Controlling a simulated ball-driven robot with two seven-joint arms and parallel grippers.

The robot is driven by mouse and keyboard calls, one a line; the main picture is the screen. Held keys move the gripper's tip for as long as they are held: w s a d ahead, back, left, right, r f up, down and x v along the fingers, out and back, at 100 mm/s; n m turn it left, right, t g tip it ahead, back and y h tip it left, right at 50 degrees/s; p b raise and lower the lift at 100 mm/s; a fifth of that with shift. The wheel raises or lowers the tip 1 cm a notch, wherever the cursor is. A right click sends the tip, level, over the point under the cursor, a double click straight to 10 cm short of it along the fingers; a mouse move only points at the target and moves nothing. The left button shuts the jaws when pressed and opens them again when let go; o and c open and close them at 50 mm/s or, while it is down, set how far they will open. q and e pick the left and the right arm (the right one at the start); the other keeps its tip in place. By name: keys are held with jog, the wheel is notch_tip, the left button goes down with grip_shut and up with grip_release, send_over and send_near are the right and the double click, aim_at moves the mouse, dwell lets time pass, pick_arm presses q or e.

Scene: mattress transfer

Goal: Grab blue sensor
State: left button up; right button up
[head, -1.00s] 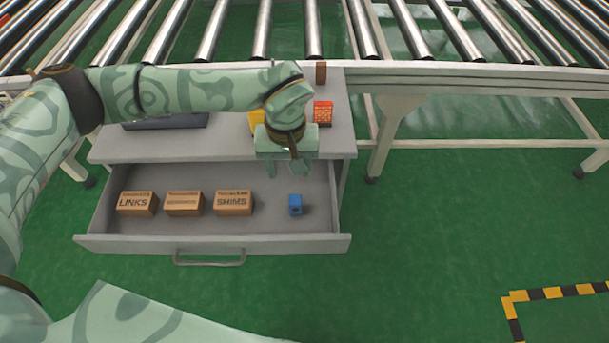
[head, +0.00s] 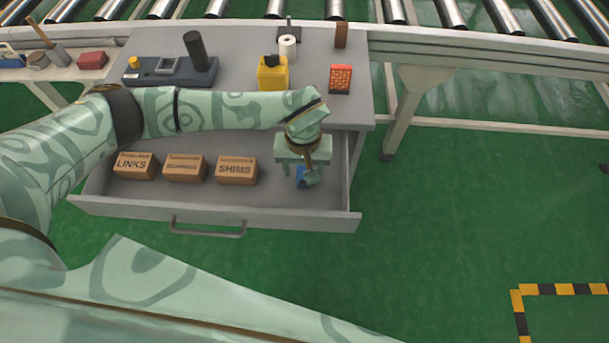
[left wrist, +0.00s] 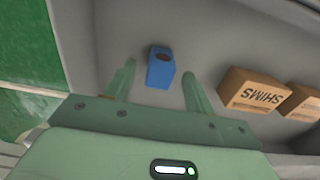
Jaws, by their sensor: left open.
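The blue sensor (head: 301,172) is a small blue block with a dark round spot on top. It sits on the floor of the open drawer (head: 130,205), near its right end, and is partly hidden by my left gripper (head: 306,183) in the head view. In the left wrist view the sensor (left wrist: 160,68) stands just beyond and between the two fingertips of my left gripper (left wrist: 157,85). The fingers are apart and not touching it, with nothing held. My right gripper is not in view.
A box marked SHIMS (head: 237,170), a middle box (head: 185,167) and a box marked LINKS (head: 135,165) stand left of the sensor. The drawer's right wall is close to my gripper. A yellow container (head: 272,77) and an orange block (head: 340,80) stand on the top.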

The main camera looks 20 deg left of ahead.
pick_arm(q)
notch_tip(320, 180, down, 2)
jog(key=shift+f, duration=0.1)
jog(key=c, duration=1.1)
jog(key=shift+r, duration=0.2)
